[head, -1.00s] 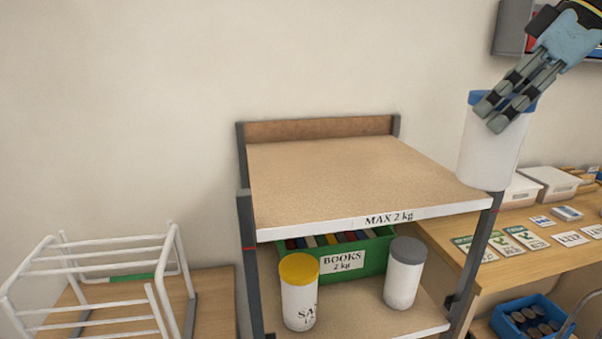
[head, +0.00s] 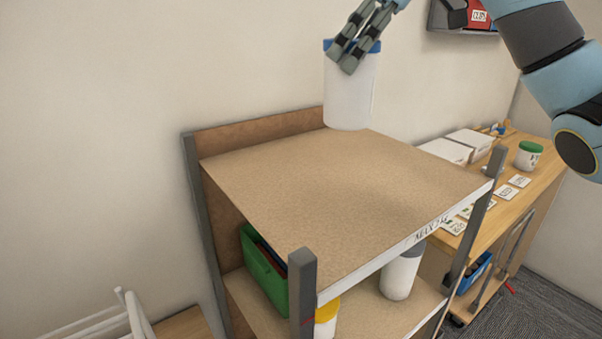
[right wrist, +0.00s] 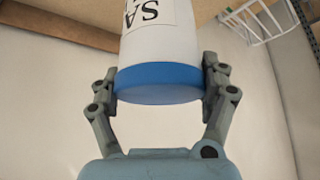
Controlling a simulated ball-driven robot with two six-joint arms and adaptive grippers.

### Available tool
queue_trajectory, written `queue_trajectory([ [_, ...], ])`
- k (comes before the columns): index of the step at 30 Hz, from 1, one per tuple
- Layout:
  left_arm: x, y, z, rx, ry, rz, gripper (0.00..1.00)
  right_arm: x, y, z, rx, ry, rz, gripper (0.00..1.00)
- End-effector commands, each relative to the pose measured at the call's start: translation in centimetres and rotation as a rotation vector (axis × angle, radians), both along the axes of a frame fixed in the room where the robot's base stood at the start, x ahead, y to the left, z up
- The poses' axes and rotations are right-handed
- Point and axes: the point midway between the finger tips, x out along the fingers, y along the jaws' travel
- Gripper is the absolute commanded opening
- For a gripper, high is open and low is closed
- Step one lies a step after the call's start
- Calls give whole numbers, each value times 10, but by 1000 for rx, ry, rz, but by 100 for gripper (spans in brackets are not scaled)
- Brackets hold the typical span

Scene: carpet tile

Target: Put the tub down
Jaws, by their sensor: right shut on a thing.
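A white tub with a blue lid (head: 348,98) hangs upright over the back part of the shelf unit's bare top board (head: 330,190). My right gripper (head: 355,48) is shut on the tub near its lid. In the right wrist view the gripper (right wrist: 162,85) has one finger on each side of the blue lid (right wrist: 160,84), and part of a printed label shows on the white body. In the head view I cannot tell whether the tub's base touches the board. My left gripper is not in view.
The top board is otherwise empty. The lower shelf holds a green box (head: 265,272), a grey-lidded tub (head: 402,272) and a yellow-lidded tub (head: 327,315). Corner posts (head: 302,290) rise above the board. A desk (head: 540,185) with cards and a green-lidded tub (head: 528,155) stands right.

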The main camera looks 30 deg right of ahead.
Motion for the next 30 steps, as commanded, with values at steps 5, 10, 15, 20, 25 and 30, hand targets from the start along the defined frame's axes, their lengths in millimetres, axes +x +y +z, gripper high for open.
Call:
queue_trajectory([
  [5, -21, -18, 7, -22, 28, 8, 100, -23, 26, -18, -1, 0, 4, 20],
  [10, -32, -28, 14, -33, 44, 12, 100, -47, 54, -39, 4, -1, 5, 20],
  [15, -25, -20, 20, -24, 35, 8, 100, -64, 75, -56, 4, -2, 5, 20],
  [20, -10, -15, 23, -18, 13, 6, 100, -71, 82, -63, 2, -4, 2, 20],
  [25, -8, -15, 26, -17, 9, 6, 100, -73, 83, -80, 3, 2, 0, 20],
  [30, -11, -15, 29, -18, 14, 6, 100, -72, 83, -100, 3, -1, 1, 20],
])
